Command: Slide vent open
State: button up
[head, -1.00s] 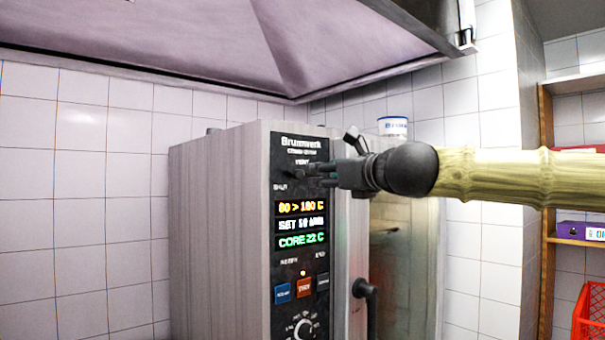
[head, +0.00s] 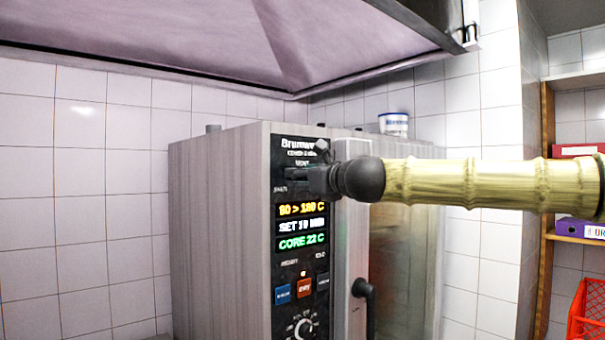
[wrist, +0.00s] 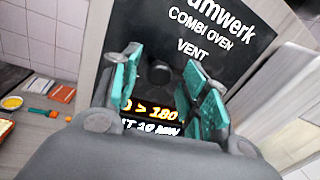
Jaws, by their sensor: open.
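The combi oven (head: 220,235) has a dark control panel (head: 283,238) with the VENT label near its top. In the wrist view, a dark round vent knob (wrist: 160,73) shows below and left of the VENT lettering (wrist: 192,50). My gripper (head: 292,178) is at the upper panel in the head view, just above the lit displays, and hides the knob there. In the wrist view, my gripper (wrist: 163,85) is open, with teal-padded fingers on either side of the knob. I cannot tell whether either finger touches it. The vent's track is not clearly visible.
An extractor hood (head: 200,50) hangs above the oven. The oven door handle (head: 366,300) sticks out below my arm. A white tub (head: 393,124) stands on the oven top. Shelves with binders (head: 580,229) and a red crate (head: 588,310) are at the right.

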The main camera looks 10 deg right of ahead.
jog(key=shift+w+a, duration=0.1)
jog(key=shift+w, duration=0.2)
